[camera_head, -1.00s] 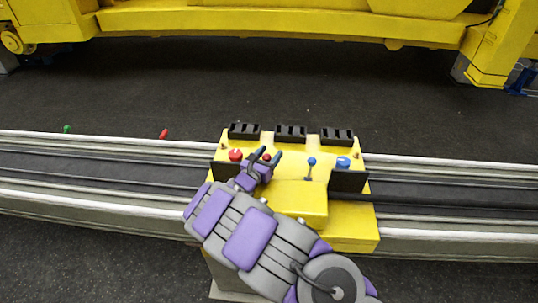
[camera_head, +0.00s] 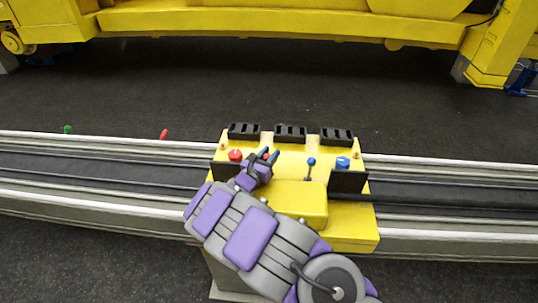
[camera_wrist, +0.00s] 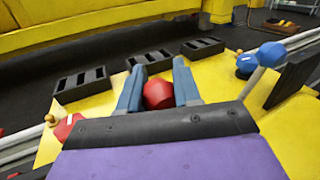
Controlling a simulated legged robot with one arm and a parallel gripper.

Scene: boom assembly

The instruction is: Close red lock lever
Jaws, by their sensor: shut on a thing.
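The red lock lever shows as a round red knob (camera_wrist: 158,93) between my two blue-grey fingers in the wrist view. My gripper (camera_head: 268,154) is shut on this knob, with a finger on each side. In the head view the gripper lies over the left half of the yellow control box (camera_head: 297,200). My fingers mostly cover the red knob there. The lever's stem below the knob is hidden in both views.
A red button (camera_head: 235,155) is just left of my gripper. A blue-knobbed lever (camera_head: 311,161) and a blue button (camera_head: 343,162) are on the right. Black slotted blocks (camera_head: 290,132) line the box's far edge. Rails (camera_head: 450,173) run past both sides.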

